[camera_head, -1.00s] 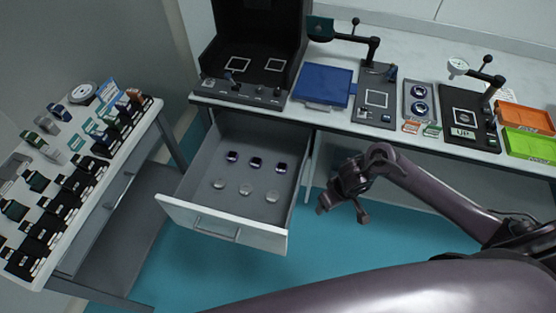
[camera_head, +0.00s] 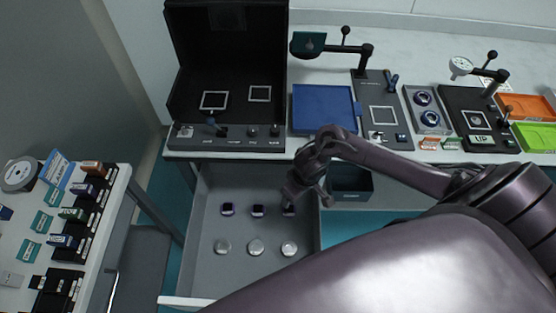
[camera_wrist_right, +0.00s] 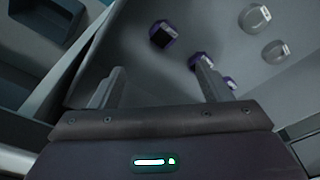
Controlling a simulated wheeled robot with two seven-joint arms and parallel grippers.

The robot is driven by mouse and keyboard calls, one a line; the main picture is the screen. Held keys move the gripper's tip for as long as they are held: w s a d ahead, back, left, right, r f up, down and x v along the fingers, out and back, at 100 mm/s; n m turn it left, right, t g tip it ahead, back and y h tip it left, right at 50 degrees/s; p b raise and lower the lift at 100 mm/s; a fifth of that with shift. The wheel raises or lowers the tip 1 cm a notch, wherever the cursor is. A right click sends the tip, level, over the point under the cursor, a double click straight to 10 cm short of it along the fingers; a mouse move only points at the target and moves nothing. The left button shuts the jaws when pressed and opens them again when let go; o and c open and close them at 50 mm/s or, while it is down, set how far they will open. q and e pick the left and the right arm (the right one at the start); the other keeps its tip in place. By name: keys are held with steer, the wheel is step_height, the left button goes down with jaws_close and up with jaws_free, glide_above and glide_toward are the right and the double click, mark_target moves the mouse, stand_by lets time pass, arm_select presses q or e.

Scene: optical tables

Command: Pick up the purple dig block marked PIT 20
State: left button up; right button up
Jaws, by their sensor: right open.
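Three small purple-and-dark pieces lie in a row in the open grey drawer (camera_head: 203,275): a left one (camera_head: 227,209), a middle one (camera_head: 258,211) and a right one (camera_head: 288,210). No PIT 20 marking is readable on them. My right gripper (camera_head: 302,198) is over the drawer's right side, close to the right piece and partly covering it. In the right wrist view my right gripper (camera_wrist_right: 161,75) is open and empty, with one purple piece (camera_wrist_right: 163,36) ahead between its fingers. The other two show to the right. My left gripper is not in view.
Several round silver pieces (camera_head: 256,247) lie nearer the drawer front. A dark open bin (camera_head: 350,184) is right of the drawer. The tabletop above holds a black case (camera_head: 185,110) and a blue tray (camera_head: 322,108). A table (camera_head: 105,235) with coloured blocks stands at left.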

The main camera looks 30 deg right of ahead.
steer(key=b, duration=0.5)
glide_toward(289, 210)
steer(key=shift+s+d+f, duration=0.1)
steer(key=shift+d+f, duration=0.25)
steer(key=shift+f, duration=0.5)
steer(key=f, duration=0.2)
steer(key=w+f+b, duration=0.1)
steer(key=f, duration=0.1)
steer(key=a+f+b, duration=0.1)
steer(key=f, duration=0.1)
steer(key=shift+w+f, duration=0.2)
steer(key=shift+f, duration=0.1)
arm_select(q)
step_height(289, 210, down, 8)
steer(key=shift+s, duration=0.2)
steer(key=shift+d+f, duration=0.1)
arm_select(e)
steer(key=c, duration=1.1)
steer(key=shift+r, duration=0.15)
